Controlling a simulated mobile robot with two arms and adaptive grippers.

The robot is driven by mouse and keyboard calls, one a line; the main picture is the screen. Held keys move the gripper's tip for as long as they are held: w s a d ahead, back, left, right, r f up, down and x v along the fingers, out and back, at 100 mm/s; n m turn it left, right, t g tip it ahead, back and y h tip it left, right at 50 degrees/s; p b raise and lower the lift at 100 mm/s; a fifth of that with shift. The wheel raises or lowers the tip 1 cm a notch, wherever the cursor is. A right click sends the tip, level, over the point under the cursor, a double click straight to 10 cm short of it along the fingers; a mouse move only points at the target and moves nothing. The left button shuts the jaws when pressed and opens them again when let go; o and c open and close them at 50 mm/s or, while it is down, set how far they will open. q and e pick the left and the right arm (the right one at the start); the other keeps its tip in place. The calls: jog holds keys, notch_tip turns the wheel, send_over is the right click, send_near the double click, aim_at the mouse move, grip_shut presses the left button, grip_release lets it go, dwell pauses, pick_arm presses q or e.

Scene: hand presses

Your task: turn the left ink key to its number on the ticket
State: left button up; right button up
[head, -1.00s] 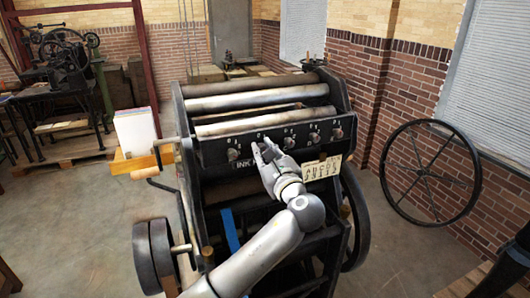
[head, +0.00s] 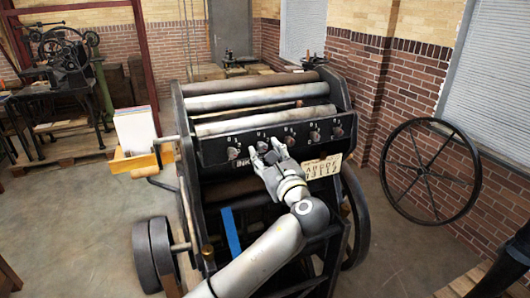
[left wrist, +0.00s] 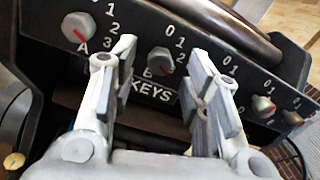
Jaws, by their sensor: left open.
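The left ink key (left wrist: 78,26), a grey knob with a red mark, is at the left end of the press's black panel above the letter A. In the wrist view its red mark points down. It also shows in the head view (head: 233,153). My left gripper (head: 265,154) is open and empty in front of key B (left wrist: 160,60), right of key A. In the wrist view key B shows between its fingers, with no contact visible. The ticket (head: 322,167) hangs below the panel's right end, with letters over a row of digits too small to read surely.
More ink keys, such as this one (left wrist: 263,103), stand right of key B. A tray with paper (head: 133,130) juts from the press's left side. A large black wheel (head: 430,172) leans by the brick wall. Open floor lies left and right of the press.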

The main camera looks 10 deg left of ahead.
pick_arm(q)
jog(key=v, duration=1)
jog(key=shift+s, duration=0.25)
jog(key=shift+d+f, duration=0.1)
